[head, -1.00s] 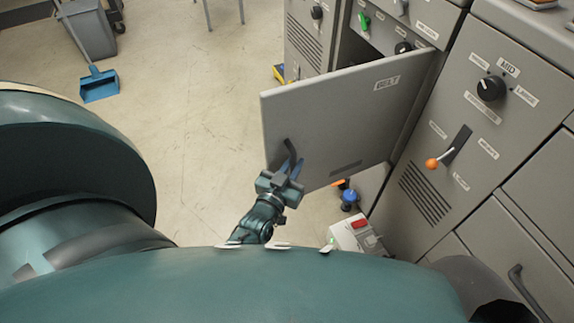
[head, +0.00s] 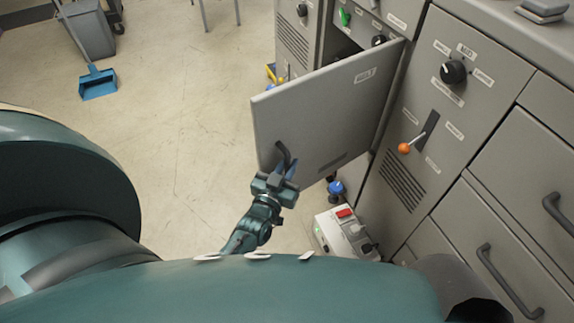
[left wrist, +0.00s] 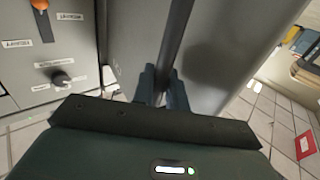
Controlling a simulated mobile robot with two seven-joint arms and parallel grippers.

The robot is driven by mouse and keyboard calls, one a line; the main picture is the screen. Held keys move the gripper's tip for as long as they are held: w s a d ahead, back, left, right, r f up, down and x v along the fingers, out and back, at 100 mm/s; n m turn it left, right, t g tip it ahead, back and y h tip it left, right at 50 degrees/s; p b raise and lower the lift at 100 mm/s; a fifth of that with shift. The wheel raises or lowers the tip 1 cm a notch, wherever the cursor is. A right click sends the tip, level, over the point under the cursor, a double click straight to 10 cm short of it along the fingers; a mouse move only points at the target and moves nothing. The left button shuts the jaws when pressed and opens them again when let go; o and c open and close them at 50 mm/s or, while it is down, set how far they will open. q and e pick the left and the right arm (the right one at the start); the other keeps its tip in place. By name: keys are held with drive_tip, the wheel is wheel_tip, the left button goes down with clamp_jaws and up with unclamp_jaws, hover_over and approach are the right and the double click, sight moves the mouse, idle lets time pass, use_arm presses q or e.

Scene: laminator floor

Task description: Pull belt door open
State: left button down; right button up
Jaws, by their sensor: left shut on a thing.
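The grey belt door (head: 325,105), with a BELT label near its top right corner, stands swung out from the machine front. A gap above it shows the inside of the bay, with a green switch (head: 344,17) and a black knob (head: 378,41). My left gripper (head: 284,171) is shut on the door's dark bar handle (head: 281,152), low on the panel near its free edge. In the left wrist view the handle (left wrist: 177,38) runs between the two fingers (left wrist: 161,86), against the grey door (left wrist: 222,50). My right gripper is not in view.
A control panel (head: 405,175) with an orange-tipped lever (head: 405,148) and drawers (head: 500,240) stand to the right. A grey box with a red button (head: 345,225) and a blue-topped item (head: 336,188) sit low beside the door. The floor (head: 185,130) to the left is mostly clear.

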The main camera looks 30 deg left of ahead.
use_arm(q)
drive_tip(key=shift+d+r, duration=0.15)
drive_tip(key=shift+d, duration=0.35)
drive_tip(key=shift+s, duration=0.1)
drive_tip(key=c, duration=1.5)
unclamp_jaws()
drive_tip(key=shift+s, duration=0.15)
